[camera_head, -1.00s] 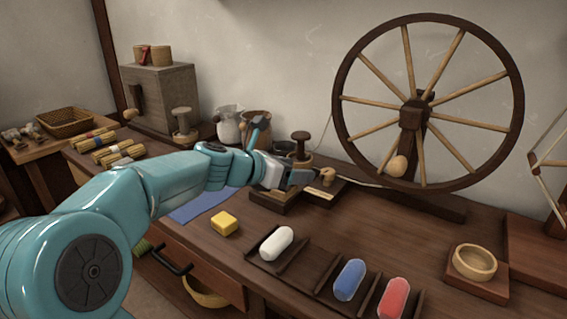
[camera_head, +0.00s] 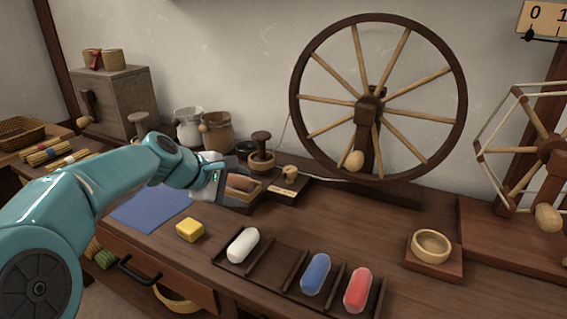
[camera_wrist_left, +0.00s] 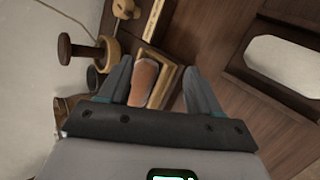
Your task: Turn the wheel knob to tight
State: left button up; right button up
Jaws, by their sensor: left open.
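A small light-wood knob (camera_head: 290,172) stands on the dark block at the foot of the big spoked wheel (camera_head: 369,103), with a pale label strip (camera_head: 284,189) in front of it. Its pointing direction and the label's words are too small to read. The knob also shows at the top of the left wrist view (camera_wrist_left: 124,8). My left gripper (camera_head: 221,183) is open, left of the knob and apart from it. In the left wrist view its fingers (camera_wrist_left: 158,72) are spread on either side of a reddish-brown roll (camera_wrist_left: 144,82) in a shallow wooden tray. My right gripper is out of view.
A dark spool (camera_head: 261,146) stands behind the tray. A yellow block (camera_head: 189,230), white roll (camera_head: 243,245), blue roll (camera_head: 316,273) and red roll (camera_head: 357,290) lie toward the front. A wooden bowl (camera_head: 431,246) is at right. The table before the wheel is clear.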

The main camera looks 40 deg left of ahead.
pick_arm(q)
notch_tip(320, 180, up, 4)
jog(key=w+a+m+g+p, duration=0.1)
jog(key=a+m+g+p, duration=0.15)
jog(key=m+p, duration=0.5)
notch_tip(320, 180, up, 9)
jog(key=m+g+y+p, duration=0.2)
jog(key=m+g+p, duration=0.2)
jog(key=m+p, duration=0.95)
send_over(290, 169)
jog(key=s+d+p, duration=0.3)
jog(key=s, duration=0.3)
jog(key=n, duration=0.3)
jog(key=shift+t, duration=0.35)
jog(key=b+x, duration=0.1)
jog(key=x, duration=1.5)
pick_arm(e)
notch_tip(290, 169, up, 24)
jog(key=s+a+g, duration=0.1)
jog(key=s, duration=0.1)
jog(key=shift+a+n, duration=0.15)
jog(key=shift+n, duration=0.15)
pick_arm(q)
jog(key=shift+r, duration=0.1)
jog(key=c, duration=1)
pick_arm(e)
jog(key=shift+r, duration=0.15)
